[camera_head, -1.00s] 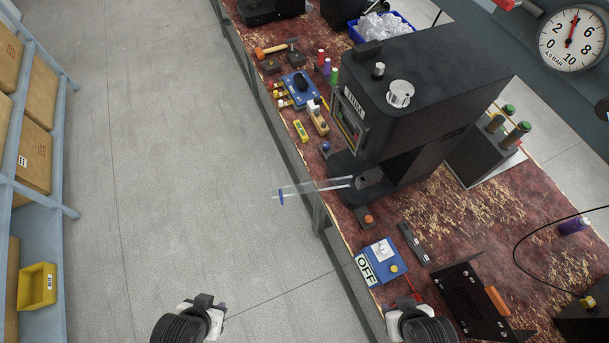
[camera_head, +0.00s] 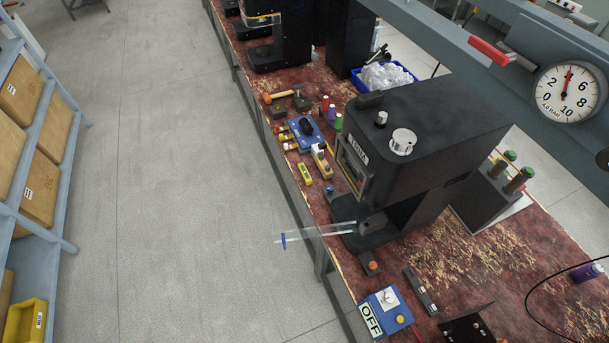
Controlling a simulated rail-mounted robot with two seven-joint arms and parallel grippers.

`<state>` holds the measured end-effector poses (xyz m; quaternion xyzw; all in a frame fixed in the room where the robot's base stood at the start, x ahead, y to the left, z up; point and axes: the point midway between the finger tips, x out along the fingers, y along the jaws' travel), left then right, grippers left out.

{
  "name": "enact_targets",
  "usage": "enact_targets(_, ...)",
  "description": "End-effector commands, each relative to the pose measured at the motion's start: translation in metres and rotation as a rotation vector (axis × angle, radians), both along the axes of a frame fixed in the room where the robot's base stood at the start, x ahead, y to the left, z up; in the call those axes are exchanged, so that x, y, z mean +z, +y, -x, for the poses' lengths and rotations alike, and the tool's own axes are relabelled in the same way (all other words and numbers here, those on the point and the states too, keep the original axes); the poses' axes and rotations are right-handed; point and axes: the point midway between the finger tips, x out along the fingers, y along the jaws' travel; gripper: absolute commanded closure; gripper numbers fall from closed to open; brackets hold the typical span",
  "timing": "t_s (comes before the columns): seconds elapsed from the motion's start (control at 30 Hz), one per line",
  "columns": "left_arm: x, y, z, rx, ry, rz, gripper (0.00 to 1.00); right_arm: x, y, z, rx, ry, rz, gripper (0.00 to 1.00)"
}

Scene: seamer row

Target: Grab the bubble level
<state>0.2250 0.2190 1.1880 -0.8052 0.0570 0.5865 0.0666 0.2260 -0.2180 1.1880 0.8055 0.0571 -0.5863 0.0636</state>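The bubble level appears to be the small yellow bar (camera_head: 305,174) with a dark mark, lying flat near the left edge of the red, worn bench top (camera_head: 470,240). It lies just left of a wooden tool with a dark top (camera_head: 321,160) and below a blue block with a black part (camera_head: 306,133). Nothing covers it. Neither of my grippers is in view.
The black seamer machine (camera_head: 430,130) stands right of the level. A clear sheet (camera_head: 315,233) juts past the bench edge below it. A blue OFF box (camera_head: 385,310) sits nearer. The floor at left is clear.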

Motion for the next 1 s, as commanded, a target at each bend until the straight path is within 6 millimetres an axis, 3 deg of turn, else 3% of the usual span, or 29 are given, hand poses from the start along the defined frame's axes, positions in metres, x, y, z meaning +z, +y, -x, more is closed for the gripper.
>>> enact_targets(0.4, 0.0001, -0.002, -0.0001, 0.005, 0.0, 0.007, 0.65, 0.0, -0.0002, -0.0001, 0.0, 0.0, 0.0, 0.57)
enact_targets(0.73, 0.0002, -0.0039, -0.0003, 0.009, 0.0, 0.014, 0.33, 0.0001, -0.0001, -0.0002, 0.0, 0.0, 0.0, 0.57)
enact_targets(1.0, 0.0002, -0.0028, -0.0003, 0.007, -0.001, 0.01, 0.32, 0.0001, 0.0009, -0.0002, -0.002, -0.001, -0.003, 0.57)
